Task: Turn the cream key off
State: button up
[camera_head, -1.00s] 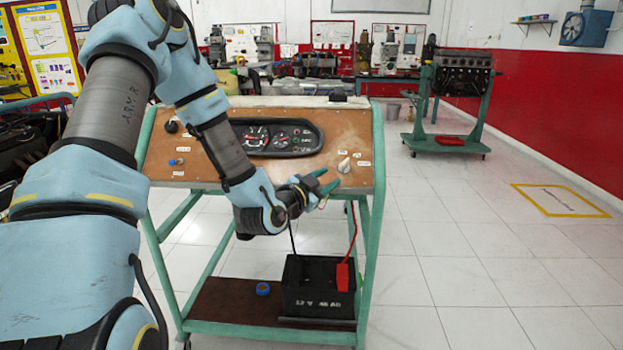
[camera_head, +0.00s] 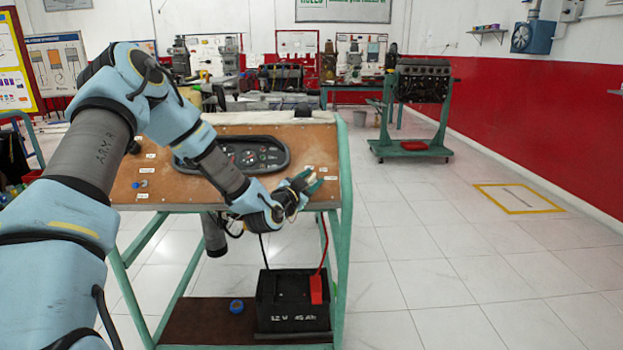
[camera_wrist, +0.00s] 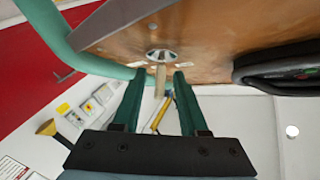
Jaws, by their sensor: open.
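The cream key (camera_wrist: 160,82) sticks out of a round silver switch (camera_wrist: 162,55) on the brown wooden panel (camera_head: 318,140). In the wrist view the key appears between the two green fingertips of my gripper (camera_wrist: 158,78), with a gap on each side. My gripper is open and nothing is clamped in it. In the head view my gripper (camera_head: 305,184) is at the right part of the panel and hides the key. I cannot tell exactly how deep the key sits between the fingers.
A dark gauge cluster (camera_head: 255,153) sits left of my gripper on the panel. A blue knob (camera_head: 144,183) is at the panel's left. A black battery (camera_head: 292,303) stands on the shelf below. Floor to the right is clear up to an engine stand (camera_head: 420,100).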

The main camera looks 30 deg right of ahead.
grip_shut()
dwell(0.3)
dwell(0.3)
